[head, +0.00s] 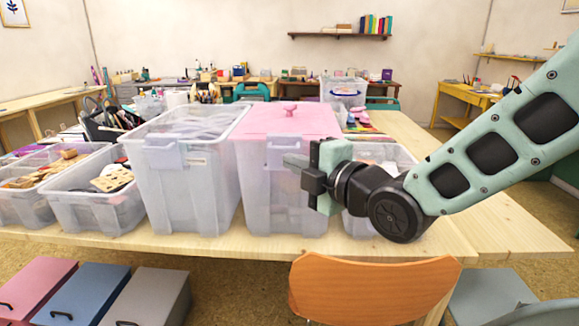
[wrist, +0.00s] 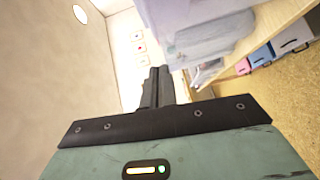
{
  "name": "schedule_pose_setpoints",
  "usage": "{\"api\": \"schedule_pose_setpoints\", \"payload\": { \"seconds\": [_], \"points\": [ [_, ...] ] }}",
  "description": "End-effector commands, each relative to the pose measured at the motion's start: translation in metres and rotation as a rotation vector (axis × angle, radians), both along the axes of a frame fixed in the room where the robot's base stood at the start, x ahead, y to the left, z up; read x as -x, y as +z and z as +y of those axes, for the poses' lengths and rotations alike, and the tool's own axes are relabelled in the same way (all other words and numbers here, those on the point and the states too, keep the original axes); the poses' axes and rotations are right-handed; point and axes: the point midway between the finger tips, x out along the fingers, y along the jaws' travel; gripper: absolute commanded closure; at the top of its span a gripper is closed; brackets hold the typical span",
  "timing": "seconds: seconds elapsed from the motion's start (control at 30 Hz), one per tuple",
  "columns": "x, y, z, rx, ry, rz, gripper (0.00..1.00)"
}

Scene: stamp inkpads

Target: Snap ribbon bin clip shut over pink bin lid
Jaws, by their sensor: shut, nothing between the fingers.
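The bin with the pink lid (head: 288,120) stands on the wooden table in the head view; its body (head: 270,200) is translucent. A pale clip (head: 281,150) shows on its front just below the lid; I cannot tell whether it is latched. My gripper (head: 292,161) is at the front of this bin, just right of and below the clip, partly hiding the bin's right front. Its fingers are shut with nothing between them. In the wrist view the dark fingers (wrist: 157,85) are together, with blurred translucent bins (wrist: 205,30) beyond; contact with the clip cannot be told.
A translucent bin with a clip (head: 185,175) stands left of the pink-lidded bin. Low open bins (head: 98,205) stand further left, another bin (head: 385,155) behind my wrist. An orange chair (head: 370,290) is in front of the table, and coloured drawers (head: 85,295) sit lower left.

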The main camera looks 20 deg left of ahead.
Motion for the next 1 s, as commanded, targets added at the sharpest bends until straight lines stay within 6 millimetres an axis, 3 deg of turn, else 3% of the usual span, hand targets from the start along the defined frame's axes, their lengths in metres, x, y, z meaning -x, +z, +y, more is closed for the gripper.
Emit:
{"api": "schedule_pose_setpoints", "payload": {
  "seconds": [0.5,1.0],
  "points": [
    [0.038,0.011,-0.060,-0.001,0.000,-0.002,1.00],
    [0.044,0.013,-0.069,-0.001,0.001,-0.001,1.00]
  ]
}}
